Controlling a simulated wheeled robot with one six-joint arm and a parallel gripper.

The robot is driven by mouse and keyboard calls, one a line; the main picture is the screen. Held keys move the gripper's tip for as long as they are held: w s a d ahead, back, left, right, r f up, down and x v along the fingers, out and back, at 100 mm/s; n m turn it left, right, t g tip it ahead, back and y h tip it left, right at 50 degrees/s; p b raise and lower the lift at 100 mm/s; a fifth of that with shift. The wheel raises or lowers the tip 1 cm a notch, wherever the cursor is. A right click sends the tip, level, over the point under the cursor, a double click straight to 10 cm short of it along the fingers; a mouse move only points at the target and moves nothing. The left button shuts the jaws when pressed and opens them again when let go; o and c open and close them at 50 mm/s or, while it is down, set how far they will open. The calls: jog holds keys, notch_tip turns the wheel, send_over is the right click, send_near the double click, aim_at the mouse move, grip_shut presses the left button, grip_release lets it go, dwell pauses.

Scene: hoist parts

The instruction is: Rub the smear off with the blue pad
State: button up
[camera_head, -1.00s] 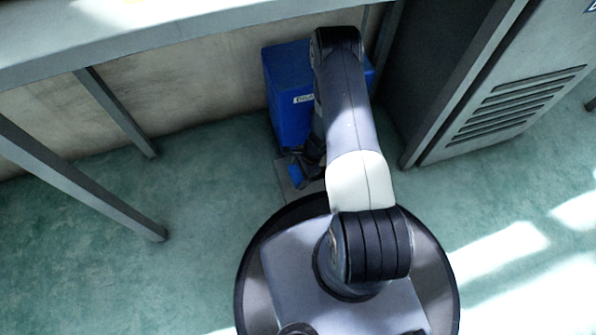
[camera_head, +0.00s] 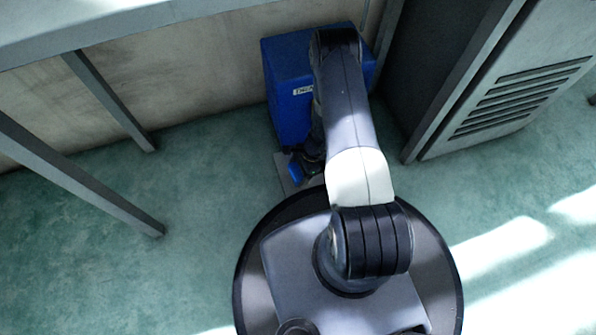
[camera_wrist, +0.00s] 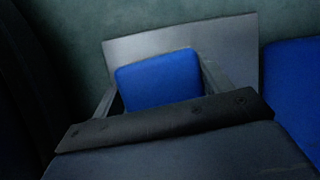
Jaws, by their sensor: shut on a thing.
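The blue pad (camera_wrist: 158,82) sits between the two fingers of my gripper (camera_wrist: 160,88) in the wrist view, and the gripper is shut on it. The pad also shows as a small blue patch in the head view (camera_head: 295,171), beside the dark jaws. It is over a flat grey plate (camera_wrist: 225,38) on the floor, whose near corner shows in the head view (camera_head: 283,165). I cannot tell whether the pad touches the plate. I cannot make out a smear on the visible part of the plate; the pad and gripper hide the rest.
A blue box (camera_head: 288,110) with a white label stands just behind the plate, partly hidden by my arm. A grey vented cabinet (camera_head: 520,95) is on the right. A grey table (camera_head: 110,35) with legs is at upper left. Green floor (camera_head: 80,240) is open at left.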

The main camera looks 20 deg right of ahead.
jog(key=shift+f, duration=0.7)
jog(key=shift+d, duration=10.8)
jog(key=shift+a, duration=0.25)
jog(key=a, duration=0.7)
jog(key=shift+a+f, duration=0.15)
jog(key=shift+a, duration=0.1)
jog(key=a, duration=1.3)
jog(key=shift+a+r, duration=0.25)
jog(key=shift+a, duration=0.1)
